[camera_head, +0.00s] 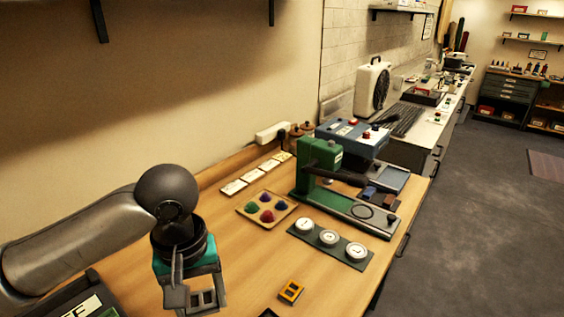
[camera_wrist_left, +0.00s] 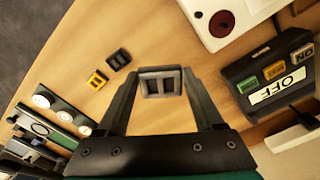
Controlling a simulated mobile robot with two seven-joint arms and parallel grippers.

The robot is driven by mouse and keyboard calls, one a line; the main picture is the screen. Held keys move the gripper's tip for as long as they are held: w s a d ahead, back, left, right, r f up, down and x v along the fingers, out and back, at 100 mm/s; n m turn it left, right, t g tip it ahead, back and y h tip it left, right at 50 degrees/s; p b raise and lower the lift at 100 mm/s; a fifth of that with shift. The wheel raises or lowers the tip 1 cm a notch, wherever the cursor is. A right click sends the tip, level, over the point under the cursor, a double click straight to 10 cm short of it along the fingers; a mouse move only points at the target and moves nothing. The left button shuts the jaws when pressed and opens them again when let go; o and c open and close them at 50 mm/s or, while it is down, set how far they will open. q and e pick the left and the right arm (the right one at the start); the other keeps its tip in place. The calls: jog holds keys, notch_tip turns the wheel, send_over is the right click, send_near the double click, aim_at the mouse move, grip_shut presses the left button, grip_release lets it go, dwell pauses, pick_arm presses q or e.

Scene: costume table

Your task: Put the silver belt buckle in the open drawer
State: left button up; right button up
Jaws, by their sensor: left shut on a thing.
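The silver belt buckle (camera_wrist_left: 160,82) is a small grey frame with two openings, held between the fingertips of my left gripper (camera_wrist_left: 160,84). In the head view my left gripper (camera_head: 190,296) points down at the near left over the wooden table, with the buckle (camera_head: 205,299) at its tips. The buckle appears above the tabletop; the height is hard to tell. I cannot make out an open drawer in either view. My right gripper does not show.
A yellow buckle (camera_head: 291,291) and a black buckle (camera_wrist_left: 119,58) lie on the wooden tabletop (camera_head: 235,270). Three white dials on a dark strip (camera_head: 357,265), a green press (camera_head: 318,166) and a tray of coloured domes (camera_head: 243,209) stand farther back. An OFF switch box (camera_wrist_left: 240,73) sits nearby.

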aim_at(187, 310)
pick_arm(q)
jog(key=a+f+m+b, duration=0.1)
jog(key=m+b, duration=0.1)
jog(key=b, duration=0.1)
jog(key=shift+s+a+f+m+b, duration=0.2)
jog(key=shift+a+f+m+b, duration=0.1)
jog(key=shift+a+f, duration=0.1)
jog(key=shift+s+a+f+m+b, duration=0.1)
jog(key=shift+s+a+m+b, duration=0.1)
jog(key=shift+m+b, duration=0.3)
jog(key=shift+a, duration=0.1)
jog(key=shift+a, duration=0.1)
